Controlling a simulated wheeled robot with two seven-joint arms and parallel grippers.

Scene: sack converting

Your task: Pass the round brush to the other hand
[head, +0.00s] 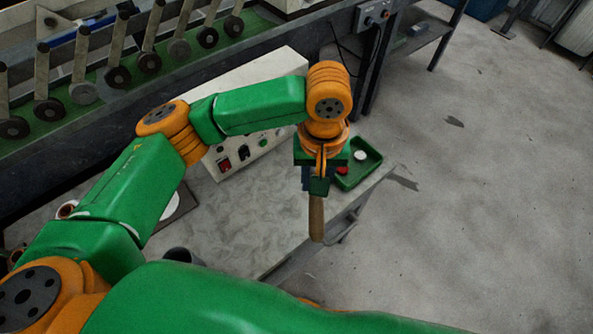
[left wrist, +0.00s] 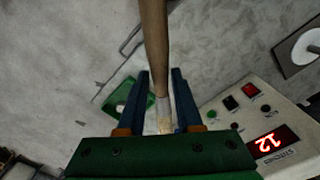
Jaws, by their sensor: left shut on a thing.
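The round brush has a wooden handle (head: 316,220) that points down toward the bottom of the head view. My left gripper (head: 318,188) is shut on it, above the right part of the worktable. In the left wrist view the brush handle (left wrist: 153,45) runs up between the fingers of my left gripper (left wrist: 161,78). A pale ferrule and light bristles lie between the fingers, near the palm. In the head view the gripper hides the brush head. My right gripper is not in view.
The grey worktable (head: 245,215) carries a control box (head: 265,75) with buttons and a green tray (head: 369,172) holding small red and white items. A dark cup (head: 183,256) stands near the front. A machine with several rollers (head: 148,62) runs behind. Open floor (head: 480,200) lies right.

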